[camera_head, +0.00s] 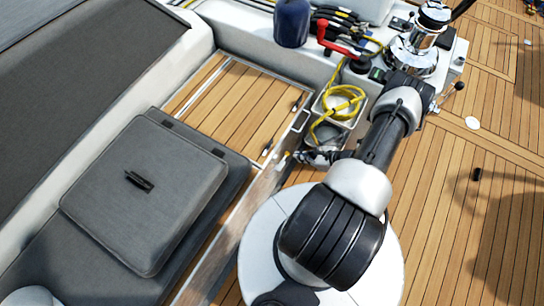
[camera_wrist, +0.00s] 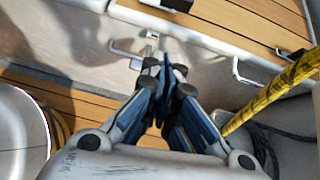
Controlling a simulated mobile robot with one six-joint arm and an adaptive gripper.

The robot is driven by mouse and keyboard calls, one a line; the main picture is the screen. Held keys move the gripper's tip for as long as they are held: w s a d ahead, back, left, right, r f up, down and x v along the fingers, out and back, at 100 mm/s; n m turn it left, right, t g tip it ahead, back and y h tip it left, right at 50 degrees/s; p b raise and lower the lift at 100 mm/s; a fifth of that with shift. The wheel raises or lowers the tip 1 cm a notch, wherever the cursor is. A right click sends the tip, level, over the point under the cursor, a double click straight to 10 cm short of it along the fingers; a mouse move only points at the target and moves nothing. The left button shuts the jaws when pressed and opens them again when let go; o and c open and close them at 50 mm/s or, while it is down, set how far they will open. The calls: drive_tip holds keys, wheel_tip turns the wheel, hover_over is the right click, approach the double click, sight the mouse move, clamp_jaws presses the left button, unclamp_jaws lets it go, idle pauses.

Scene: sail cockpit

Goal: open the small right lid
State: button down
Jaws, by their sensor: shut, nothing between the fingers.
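A slatted teak lid (camera_head: 243,112) with a pale border is set in the seat at the upper middle of the head view. Two small dark latches, an upper one (camera_head: 297,103) and a lower one (camera_head: 267,148), sit along its right edge. Teak slats (camera_wrist: 245,22) also show at the top of the wrist view, with a dark latch (camera_wrist: 292,55) at their edge. I cannot tell which section is the small right lid. My gripper (camera_head: 290,156) is beside the seat front; in the wrist view its fingers (camera_wrist: 166,72) are shut and empty, close to a metal bracket (camera_wrist: 128,50).
A grey bin (camera_head: 341,104) with yellow rope stands right of the seat edge. A red-handled lever (camera_head: 338,42), a blue container (camera_head: 292,22) and a chrome winch (camera_head: 417,45) are beyond. A grey cushion (camera_head: 148,195) covers the left. Teak deck lies open at right.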

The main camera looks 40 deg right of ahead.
drive_tip(key=shift+m, duration=0.5)
drive_tip(key=b+x, duration=0.1)
drive_tip(key=x, duration=0.2)
drive_tip(key=s+f+b+x, duration=0.1)
drive_tip(key=x, duration=0.3)
drive_tip(key=b+x, duration=0.1)
drive_tip(key=x, duration=0.3)
drive_tip(key=shift+s+a+f, duration=0.15)
drive_tip(key=shift+f, duration=0.2)
drive_tip(key=shift+r, duration=0.1)
